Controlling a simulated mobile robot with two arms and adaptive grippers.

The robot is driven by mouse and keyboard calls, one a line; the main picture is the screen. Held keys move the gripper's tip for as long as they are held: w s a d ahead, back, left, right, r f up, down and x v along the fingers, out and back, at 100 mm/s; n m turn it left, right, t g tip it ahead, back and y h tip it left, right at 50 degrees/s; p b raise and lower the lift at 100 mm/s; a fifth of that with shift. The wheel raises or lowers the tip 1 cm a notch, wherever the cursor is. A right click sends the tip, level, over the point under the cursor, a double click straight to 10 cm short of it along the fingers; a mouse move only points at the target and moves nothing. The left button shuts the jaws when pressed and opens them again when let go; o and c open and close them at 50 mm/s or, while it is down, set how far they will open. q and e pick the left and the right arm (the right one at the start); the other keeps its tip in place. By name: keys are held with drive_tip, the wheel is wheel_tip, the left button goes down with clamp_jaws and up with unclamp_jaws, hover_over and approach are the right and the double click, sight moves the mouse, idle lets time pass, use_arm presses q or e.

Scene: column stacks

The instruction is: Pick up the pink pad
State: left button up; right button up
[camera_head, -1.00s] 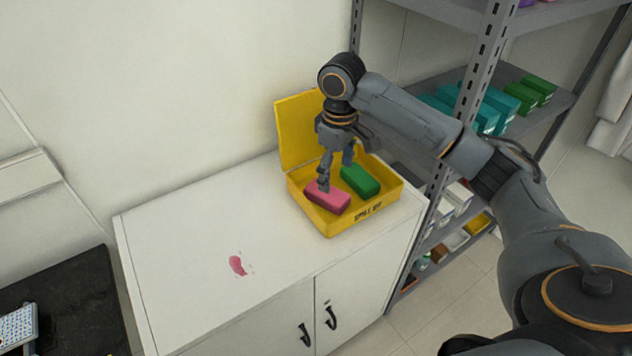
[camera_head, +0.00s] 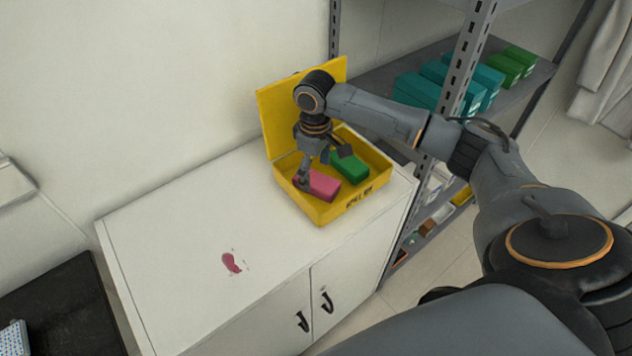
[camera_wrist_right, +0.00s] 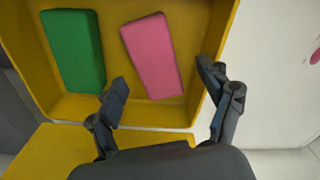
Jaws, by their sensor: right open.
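The pink pad (camera_head: 319,186) lies in the open yellow box (camera_head: 325,212) on the white cabinet, beside a green pad (camera_head: 350,167). In the right wrist view the pink pad (camera_wrist_right: 152,55) lies flat on the box floor, apart from the green pad (camera_wrist_right: 73,50). My right gripper (camera_head: 322,170) is over the box, close to the pads. In the right wrist view its spread fingers (camera_wrist_right: 165,82) stand on either side of the pink pad's near end, with nothing held. My left gripper is out of view.
The raised yellow lid (camera_head: 285,110) stands at the back of the box. A pink stain (camera_head: 231,263) marks the clear cabinet top (camera_head: 190,245). A grey shelf rack (camera_head: 378,80) with teal and green boxes stands to the right.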

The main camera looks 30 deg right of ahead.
sight(316, 179)
drive_tip(key=f, duration=0.2)
drive_tip(key=f+p, duration=0.1)
drive_tip(key=shift+w+d+f, duration=0.1)
drive_tip(key=shift+d+f, duration=0.15)
drive_tip(key=shift+f, duration=0.4)
drive_tip(key=shift+c, duration=0.4)
drive_tip(key=c, duration=1.3)
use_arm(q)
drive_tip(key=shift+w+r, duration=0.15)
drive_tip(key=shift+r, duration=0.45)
use_arm(e)
drive_tip(key=shift+o, duration=0.2)
drive_tip(key=shift+w+r+b, duration=0.1)
drive_tip(key=shift+r+b, duration=0.3)
drive_tip(key=shift+r, duration=0.2)
use_arm(q)
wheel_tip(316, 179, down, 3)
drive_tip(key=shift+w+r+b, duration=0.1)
drive_tip(key=shift+b, duration=1.1)
use_arm(e)
drive_tip(key=s+a+r, duration=0.8)
drive_tip(key=s+r, duration=0.3)
drive_tip(key=shift+s+r, duration=0.25)
drive_tip(key=shift+r, duration=0.15)
